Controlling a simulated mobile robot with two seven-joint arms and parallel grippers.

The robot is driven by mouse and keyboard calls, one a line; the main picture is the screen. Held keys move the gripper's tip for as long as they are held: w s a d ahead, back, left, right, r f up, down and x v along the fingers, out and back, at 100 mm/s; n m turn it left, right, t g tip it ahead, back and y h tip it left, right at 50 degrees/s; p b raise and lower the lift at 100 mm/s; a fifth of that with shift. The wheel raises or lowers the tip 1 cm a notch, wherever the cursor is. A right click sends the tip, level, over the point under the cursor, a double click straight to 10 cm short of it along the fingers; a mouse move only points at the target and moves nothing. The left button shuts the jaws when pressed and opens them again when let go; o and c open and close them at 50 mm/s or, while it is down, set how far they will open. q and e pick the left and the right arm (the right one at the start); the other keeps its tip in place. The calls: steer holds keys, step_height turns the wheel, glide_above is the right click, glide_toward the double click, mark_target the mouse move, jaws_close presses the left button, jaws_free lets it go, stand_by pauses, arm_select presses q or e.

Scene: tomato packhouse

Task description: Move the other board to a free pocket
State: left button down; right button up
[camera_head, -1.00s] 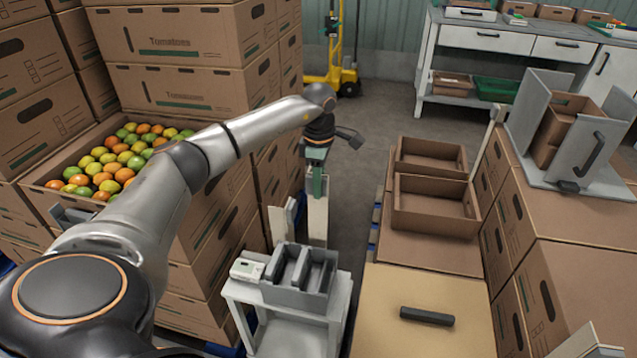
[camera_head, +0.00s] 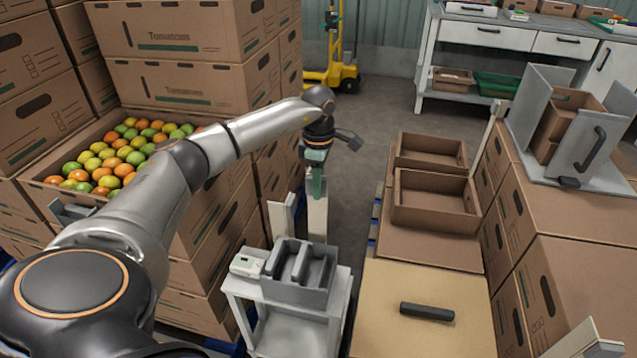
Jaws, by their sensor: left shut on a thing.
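My left gripper (camera_head: 316,184) is low in the middle of the view, beside the stacked tomato cartons. It is shut at the top of a pale upright board (camera_head: 317,220); its fingers are small here and partly hidden by my wrist. Another pale board (camera_head: 281,214) stands just to the left, against the carton stack. A grey holder (camera_head: 298,290) with narrow upright slots sits on a small white stand in front of the boards. Its slots look empty from here, but their bottoms are hidden. My right gripper is not in view.
Carton stacks (camera_head: 190,95) and an open crate of tomatoes (camera_head: 60,195) fill the left. Open brown trays (camera_head: 425,215) stand on a pallet load at right. A grey fixture (camera_head: 585,150) sits on cartons at far right.

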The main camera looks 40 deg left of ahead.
mark_target(319, 207)
arm_select(q)
steer(key=shift+f+b, duration=0.7)
steer(key=shift+f, duration=1)
steer(key=shift+f+b, duration=1.15)
steer(key=shift+f, duration=0.8)
